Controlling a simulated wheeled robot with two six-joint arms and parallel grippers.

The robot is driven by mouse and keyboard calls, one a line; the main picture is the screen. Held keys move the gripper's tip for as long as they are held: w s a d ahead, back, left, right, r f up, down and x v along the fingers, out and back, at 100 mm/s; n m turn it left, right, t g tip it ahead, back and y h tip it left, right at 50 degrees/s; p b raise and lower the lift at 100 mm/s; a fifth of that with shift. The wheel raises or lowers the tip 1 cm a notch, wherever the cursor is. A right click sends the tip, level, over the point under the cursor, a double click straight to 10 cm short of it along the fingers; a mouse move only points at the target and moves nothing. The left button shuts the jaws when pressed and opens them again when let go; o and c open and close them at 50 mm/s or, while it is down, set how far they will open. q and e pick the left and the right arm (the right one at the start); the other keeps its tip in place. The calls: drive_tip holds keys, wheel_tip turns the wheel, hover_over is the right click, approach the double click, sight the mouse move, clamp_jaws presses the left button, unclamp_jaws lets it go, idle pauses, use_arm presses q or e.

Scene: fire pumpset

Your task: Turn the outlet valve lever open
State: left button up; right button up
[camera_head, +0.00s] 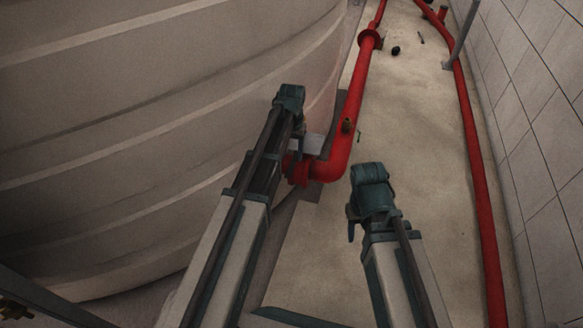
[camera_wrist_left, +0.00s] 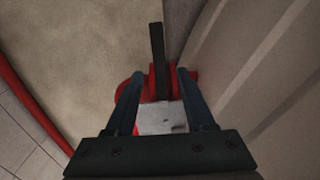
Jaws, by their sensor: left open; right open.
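In the left wrist view, a dark straight lever (camera_wrist_left: 157,50) stands over a pale grey block (camera_wrist_left: 160,118), with a red flange (camera_wrist_left: 128,92) behind. My left gripper (camera_wrist_left: 159,73) is open, one finger on each side of the lever's lower part; I cannot tell whether either touches it. In the head view, my left gripper (camera_head: 298,150) is beside the red pipe elbow (camera_head: 325,170) at the tank's foot. The grey block (camera_head: 312,143) shows partly there, and the lever is not clear behind my arm. My right gripper (camera_head: 353,222) is open and empty, lower and to the right.
A large pale ribbed tank (camera_head: 130,130) fills the left. Another red pipe (camera_head: 472,150) runs along the tiled wall (camera_head: 535,110). The floor (camera_head: 415,130) between is mostly clear.

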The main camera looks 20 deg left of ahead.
sight(292, 164)
use_arm(q)
wheel_tip(292, 164, down, 4)
drive_tip(key=b, duration=0.2)
drive_tip(key=shift+r+b, duration=0.1)
drive_tip(key=shift+b, duration=0.2)
use_arm(e)
wheel_tip(292, 164, down, 4)
drive_tip(key=shift+r, duration=0.15)
use_arm(q)
clamp_jaws()
idle(0.8)
